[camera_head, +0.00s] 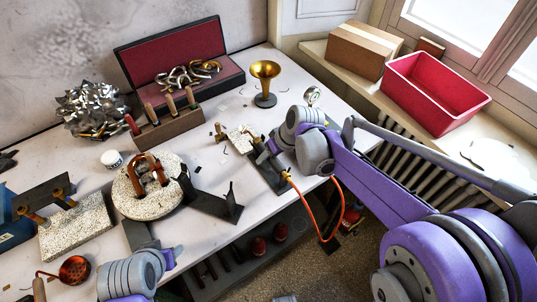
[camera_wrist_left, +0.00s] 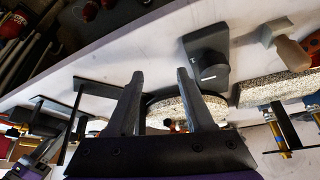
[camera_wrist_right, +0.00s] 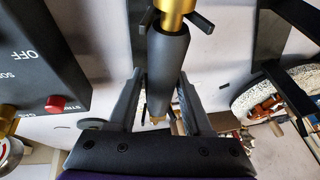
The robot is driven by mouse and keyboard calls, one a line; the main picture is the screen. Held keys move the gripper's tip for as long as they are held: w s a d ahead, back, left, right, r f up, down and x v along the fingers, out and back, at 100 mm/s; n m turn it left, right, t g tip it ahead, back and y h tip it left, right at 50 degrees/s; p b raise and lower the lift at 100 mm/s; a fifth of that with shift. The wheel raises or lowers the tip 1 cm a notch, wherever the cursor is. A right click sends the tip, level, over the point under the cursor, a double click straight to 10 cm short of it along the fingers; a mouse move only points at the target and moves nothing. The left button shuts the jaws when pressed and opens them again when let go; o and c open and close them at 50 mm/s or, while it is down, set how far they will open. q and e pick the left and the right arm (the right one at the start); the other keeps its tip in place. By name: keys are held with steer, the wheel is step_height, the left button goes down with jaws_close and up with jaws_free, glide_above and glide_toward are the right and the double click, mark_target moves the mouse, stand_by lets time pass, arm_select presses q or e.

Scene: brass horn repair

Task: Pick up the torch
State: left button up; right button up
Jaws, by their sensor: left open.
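The torch (camera_wrist_right: 168,65) has a black handle with brass at both ends. In the right wrist view it lies lengthwise between the fingers of my right gripper (camera_wrist_right: 160,75), which stand apart. I cannot tell whether either finger touches it. Black prongs flank its brass upper part. In the head view the right gripper mostly hides the torch; a brass fitting (camera_head: 286,174) shows where the orange hose starts. My left gripper (camera_wrist_left: 158,76) is open and empty near the table's front edge, with its wrist at lower left in the head view.
A control box (camera_wrist_right: 38,70) marked OFF, with a red button, stands beside the right gripper. An orange hose (camera_head: 334,222) hangs over the table edge. A round speckled block (camera_head: 148,200) and black stand (camera_head: 222,207) lie between the arms. A brass bell (camera_head: 265,72) stands behind.

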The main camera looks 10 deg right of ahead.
jaws_close()
steer(key=shift+r, duration=0.1)
